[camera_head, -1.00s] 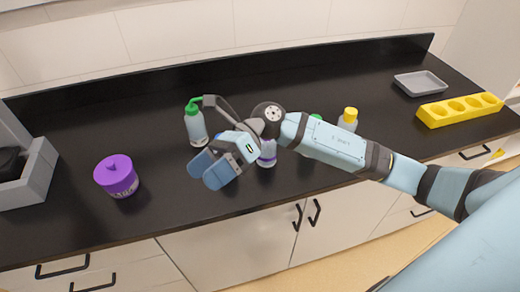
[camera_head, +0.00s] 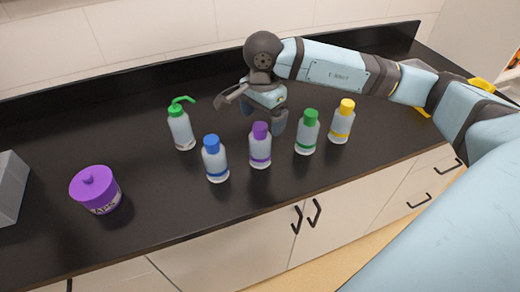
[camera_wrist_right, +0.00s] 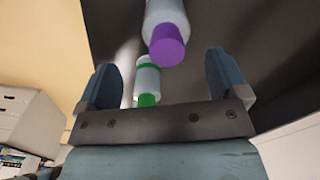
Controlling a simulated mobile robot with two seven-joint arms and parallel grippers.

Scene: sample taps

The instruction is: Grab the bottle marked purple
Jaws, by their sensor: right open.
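The purple-marked bottle (camera_head: 260,147) has a purple cap and band and stands upright on the black counter, between a blue-capped bottle (camera_head: 215,158) and a green-capped bottle (camera_head: 307,132). My right gripper (camera_head: 265,113) is open and empty, just behind the purple-marked bottle and partly hidden by it. In the right wrist view the purple cap (camera_wrist_right: 167,46) lies ahead of the open gripper (camera_wrist_right: 162,62), between the lines of its fingers. The green-banded bottle (camera_wrist_right: 147,78) shows there too, lower in the picture. My left gripper is not in view.
A yellow-capped bottle (camera_head: 341,122) stands right of the green-capped one. A green-nozzled wash bottle (camera_head: 181,128) stands at the back left. A purple lidded jar (camera_head: 96,190) is farther left. The counter between jar and bottles is clear.

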